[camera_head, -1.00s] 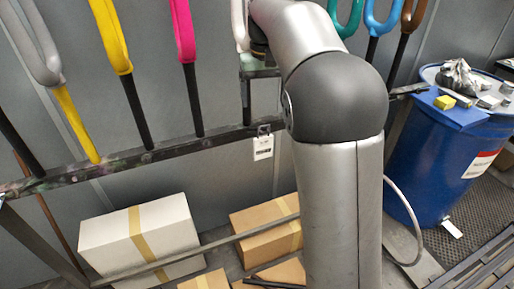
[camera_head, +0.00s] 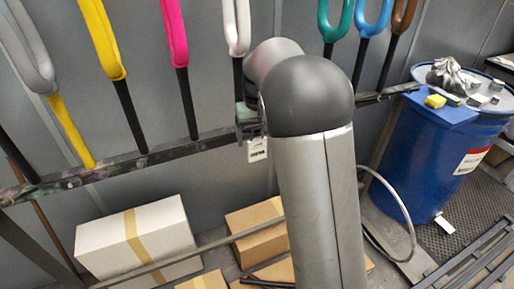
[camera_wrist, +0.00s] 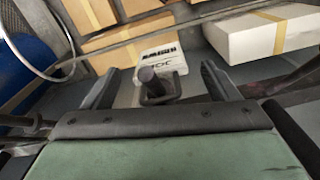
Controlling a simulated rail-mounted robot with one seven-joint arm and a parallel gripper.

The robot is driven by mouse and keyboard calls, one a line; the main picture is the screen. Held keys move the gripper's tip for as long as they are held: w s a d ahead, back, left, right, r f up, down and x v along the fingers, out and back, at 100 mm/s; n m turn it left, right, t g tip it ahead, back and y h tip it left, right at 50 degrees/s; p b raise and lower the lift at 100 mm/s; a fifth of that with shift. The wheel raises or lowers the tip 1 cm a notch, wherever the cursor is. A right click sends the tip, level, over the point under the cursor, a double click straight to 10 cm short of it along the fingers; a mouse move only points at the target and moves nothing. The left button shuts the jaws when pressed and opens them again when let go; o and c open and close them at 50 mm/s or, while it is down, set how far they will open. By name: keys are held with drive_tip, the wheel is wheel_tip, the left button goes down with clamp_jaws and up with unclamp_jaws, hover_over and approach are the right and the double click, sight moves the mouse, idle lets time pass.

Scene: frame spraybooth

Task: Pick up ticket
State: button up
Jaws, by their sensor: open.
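The ticket (camera_head: 257,150) is a small white tag with black print, hanging from the dark rail near the middle of the head view. In the wrist view the ticket (camera_wrist: 172,55) hangs by a dark loop at a round peg, between and just beyond my fingertips. My gripper (camera_wrist: 158,78) is open, with one finger on each side of the ticket and peg. In the head view my gripper (camera_head: 248,122) is at the rail just above the ticket, partly hidden by my arm. I see no finger touching the ticket.
Coloured frames (camera_head: 176,45) stand along the rail (camera_head: 110,168). A white box (camera_head: 165,235) and brown cartons (camera_head: 262,240) lie below. A blue drum (camera_head: 425,155) with loose items on top stands at right. Another white tag (camera_head: 445,224) shows near the drum's base.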

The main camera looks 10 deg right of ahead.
drive_tip(key=shift+c, duration=0.2)
drive_tip(key=c, duration=1.3)
drive_tip(key=shift+c, duration=0.2)
drive_tip(key=shift+s+d+r, duration=0.1)
drive_tip(key=shift+s+r, duration=0.3)
drive_tip(key=shift+r, duration=0.05)
drive_tip(key=s+d+r+b, duration=0.1)
drive_tip(key=s+r, duration=0.2)
drive_tip(key=s, duration=0.3)
drive_tip(key=s+d+r+b, duration=0.1)
drive_tip(key=s+r+b, duration=0.1)
drive_tip(key=s+r, duration=0.2)
drive_tip(key=s, duration=0.3)
drive_tip(key=shift+d, duration=0.25)
